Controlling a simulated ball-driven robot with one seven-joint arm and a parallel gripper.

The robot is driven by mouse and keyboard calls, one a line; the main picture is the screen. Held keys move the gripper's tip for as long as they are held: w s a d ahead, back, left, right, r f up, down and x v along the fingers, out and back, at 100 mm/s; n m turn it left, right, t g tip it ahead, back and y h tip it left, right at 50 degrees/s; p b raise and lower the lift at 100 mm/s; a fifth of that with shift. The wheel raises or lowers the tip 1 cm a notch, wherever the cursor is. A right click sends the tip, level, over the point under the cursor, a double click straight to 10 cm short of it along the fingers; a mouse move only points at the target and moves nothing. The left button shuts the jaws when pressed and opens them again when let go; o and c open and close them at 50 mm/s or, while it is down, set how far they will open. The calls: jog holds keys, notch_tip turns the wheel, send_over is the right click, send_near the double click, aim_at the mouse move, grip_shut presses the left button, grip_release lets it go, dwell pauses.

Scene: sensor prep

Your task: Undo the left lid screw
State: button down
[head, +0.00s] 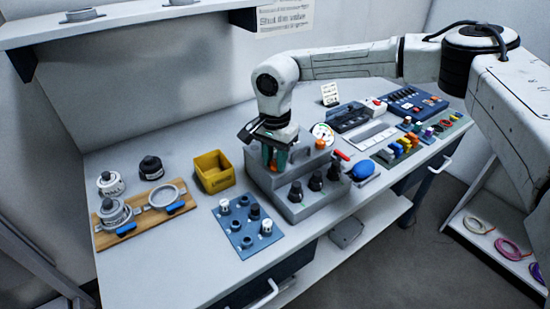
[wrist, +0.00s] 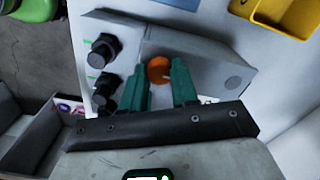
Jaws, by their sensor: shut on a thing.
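The grey box (head: 287,190) stands on the bench, with black knobs on its sloped front. The left lid screw (wrist: 157,70) is an orange round head on the box's lid. In the wrist view it lies between the two teal fingertips of my gripper (wrist: 165,78). My gripper (head: 274,158) points down over the left part of the lid in the head view, shut on the screw. The fingers partly cover the screw, so its thread and height cannot be seen. A second orange screw (head: 320,144) sits on the lid to the right.
A yellow bin (head: 214,172) stands left of the box and also shows in the wrist view (wrist: 275,14). A blue plate with small knobs (head: 247,228) lies in front. A wooden board with round fittings (head: 127,232) is at left. A gauge, blue knob and switch panels crowd the right.

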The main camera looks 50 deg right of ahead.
aim_at(275, 163)
jog(key=shift+n, duration=0.3)
jog(key=c, duration=0.8)
grip_release()
jog(key=shift+c, duration=0.2)
notch_tip(275, 163, up, 11)
jog(key=shift+f, duration=0.1)
